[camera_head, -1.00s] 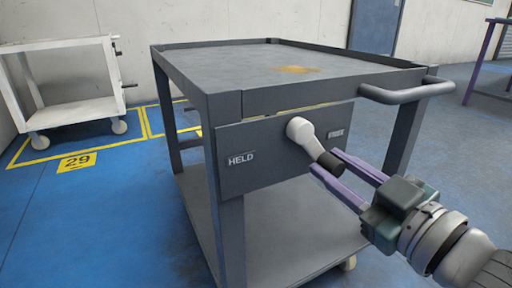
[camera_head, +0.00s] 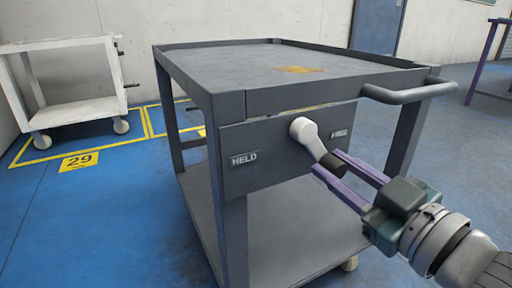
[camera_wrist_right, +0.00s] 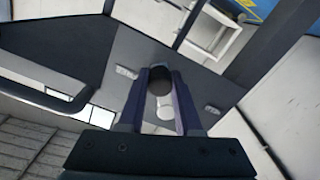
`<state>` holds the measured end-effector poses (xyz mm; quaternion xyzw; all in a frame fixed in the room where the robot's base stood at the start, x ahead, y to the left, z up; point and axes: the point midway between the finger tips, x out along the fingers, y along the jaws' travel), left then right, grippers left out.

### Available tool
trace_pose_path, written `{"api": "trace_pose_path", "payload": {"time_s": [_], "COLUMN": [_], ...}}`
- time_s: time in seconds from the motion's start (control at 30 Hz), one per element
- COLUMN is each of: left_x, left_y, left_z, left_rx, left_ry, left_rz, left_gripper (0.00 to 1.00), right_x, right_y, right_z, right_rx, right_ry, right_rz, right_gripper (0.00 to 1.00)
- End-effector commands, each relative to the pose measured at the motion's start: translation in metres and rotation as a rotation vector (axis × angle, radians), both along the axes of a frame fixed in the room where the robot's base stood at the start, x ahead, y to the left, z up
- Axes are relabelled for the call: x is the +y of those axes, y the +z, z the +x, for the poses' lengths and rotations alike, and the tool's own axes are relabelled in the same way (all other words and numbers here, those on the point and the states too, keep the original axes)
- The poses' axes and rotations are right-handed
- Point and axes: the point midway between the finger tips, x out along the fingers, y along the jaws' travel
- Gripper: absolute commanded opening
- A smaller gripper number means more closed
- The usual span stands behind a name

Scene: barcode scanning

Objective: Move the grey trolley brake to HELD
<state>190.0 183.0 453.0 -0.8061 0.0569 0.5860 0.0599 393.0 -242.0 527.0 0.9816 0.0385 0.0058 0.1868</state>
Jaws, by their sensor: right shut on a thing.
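The grey trolley (camera_head: 235,103) stands in the middle of the head view. Its front plate (camera_head: 265,165) carries a HELD label (camera_head: 243,159) on the left and another label (camera_head: 338,133), too blurred to read now, on the right. The brake lever (camera_head: 309,138) is pale with a black grip (camera_head: 331,161) and slants down to the right from its pivot. My right gripper (camera_head: 334,165) is shut on the black grip, which also shows between the fingers in the right wrist view (camera_wrist_right: 155,82). My left gripper is not in view.
A handle bar (camera_head: 405,93) juts from the trolley's right side, above my right gripper. A white trolley (camera_head: 75,115) stands at the back left, near a yellow floor marking with 29 (camera_head: 78,161). A purple frame (camera_head: 480,60) stands at the far right. Blue floor is clear at the left.

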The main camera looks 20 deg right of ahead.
Motion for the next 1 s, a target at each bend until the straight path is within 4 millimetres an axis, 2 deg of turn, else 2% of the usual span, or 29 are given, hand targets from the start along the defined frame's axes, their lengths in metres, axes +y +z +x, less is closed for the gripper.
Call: {"api": "trace_pose_path", "payload": {"time_s": [0.37, 1.0], "left_x": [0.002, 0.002], "left_y": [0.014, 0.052], "left_z": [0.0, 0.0], "left_rx": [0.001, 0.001], "left_ry": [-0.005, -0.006], "left_rz": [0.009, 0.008], "left_gripper": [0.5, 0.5], "right_x": [0.008, 0.045], "right_y": [0.001, -0.009], "right_z": [0.001, -0.002], "right_rx": [0.001, 0.048], "right_ry": [-0.001, -0.001], "right_rz": [0.151, 0.735], "right_gripper": [0.0, 0.0]}}
